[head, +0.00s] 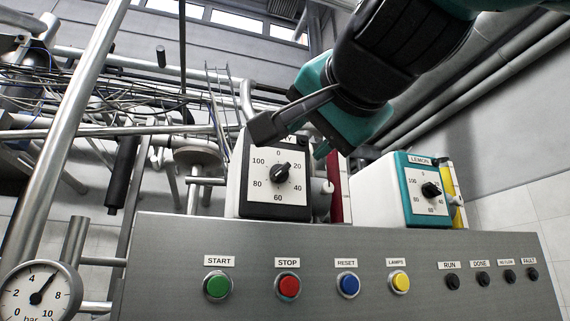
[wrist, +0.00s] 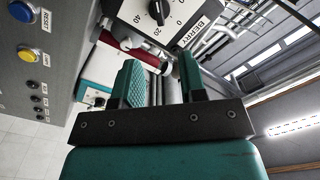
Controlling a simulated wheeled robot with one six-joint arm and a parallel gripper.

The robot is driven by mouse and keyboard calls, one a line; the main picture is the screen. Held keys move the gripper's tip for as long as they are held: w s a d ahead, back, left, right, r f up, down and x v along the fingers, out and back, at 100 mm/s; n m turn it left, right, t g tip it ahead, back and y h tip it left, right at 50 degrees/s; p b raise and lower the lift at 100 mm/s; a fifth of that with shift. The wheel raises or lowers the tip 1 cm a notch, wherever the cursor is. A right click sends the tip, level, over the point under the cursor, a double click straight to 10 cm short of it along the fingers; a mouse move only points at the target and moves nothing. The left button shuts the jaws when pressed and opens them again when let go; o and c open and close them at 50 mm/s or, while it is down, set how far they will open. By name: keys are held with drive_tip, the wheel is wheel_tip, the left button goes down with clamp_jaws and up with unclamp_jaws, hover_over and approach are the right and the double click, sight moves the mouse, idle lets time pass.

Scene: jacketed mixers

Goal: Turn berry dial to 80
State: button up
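The berry dial is a black knob (head: 280,173) on a white face with a 0 to 100 scale, on the front of a white and dark box (head: 236,180). Its pointer appears to lie toward the upper right, between 0 and 20. The knob also shows at the top of the wrist view (wrist: 159,11), beside the BERRY label (wrist: 193,32). My gripper (head: 293,138) is just above and in front of the dial's upper edge, partly covering its label. In the wrist view its two fingers (wrist: 160,68) are apart, with nothing between them. It appears clear of the knob.
A teal-framed lemon dial (head: 430,189) stands to the right. Below is a grey panel (head: 180,255) with green, red, blue and yellow buttons and several dark lamps. A pressure gauge (head: 38,295) is at lower left. Pipes and cables fill the back left.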

sight(284, 168)
drive_tip(key=p+x, duration=0.3)
drive_tip(key=x, duration=0.9)
drive_tip(key=shift+w, duration=0.15)
drive_tip(key=shift+f, duration=0.1)
